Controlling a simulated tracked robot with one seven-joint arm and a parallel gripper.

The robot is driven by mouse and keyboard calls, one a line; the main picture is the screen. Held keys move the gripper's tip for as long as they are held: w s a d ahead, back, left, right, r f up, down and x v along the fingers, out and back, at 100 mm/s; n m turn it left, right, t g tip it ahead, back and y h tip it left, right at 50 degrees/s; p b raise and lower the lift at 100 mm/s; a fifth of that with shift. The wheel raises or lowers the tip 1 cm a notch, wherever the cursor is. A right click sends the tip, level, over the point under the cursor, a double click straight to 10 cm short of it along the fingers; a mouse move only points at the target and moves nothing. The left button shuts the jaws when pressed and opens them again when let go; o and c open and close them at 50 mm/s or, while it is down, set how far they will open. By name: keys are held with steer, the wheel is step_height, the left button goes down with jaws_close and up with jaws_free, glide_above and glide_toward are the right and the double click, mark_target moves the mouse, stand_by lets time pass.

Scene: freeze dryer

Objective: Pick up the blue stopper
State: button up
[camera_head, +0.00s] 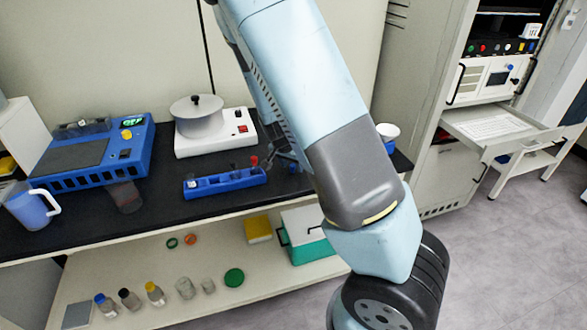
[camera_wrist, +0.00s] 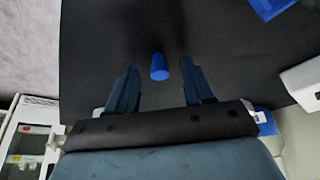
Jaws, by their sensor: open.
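The blue stopper (camera_wrist: 159,72) is a small cylinder on the black worktop in the wrist view. It sits between the two fingers of my gripper (camera_wrist: 160,66), near the level of the fingertips in the picture. The fingers are apart, with a gap on each side of the stopper. In the head view my gripper (camera_head: 284,158) is low over the worktop, just left of my arm, small and partly hidden. A small blue spot beside it there may be the stopper, but it is too small to be sure.
A blue rack (camera_head: 224,182) with small items stands left of my gripper. Behind it is a white hot plate (camera_head: 216,133) with a pot. A blue device (camera_head: 95,155) and a jug (camera_head: 30,208) stand further left. A white cabinet (camera_head: 490,70) with an open drawer is at right.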

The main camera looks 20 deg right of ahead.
jaws_close()
stand_by(0.5)
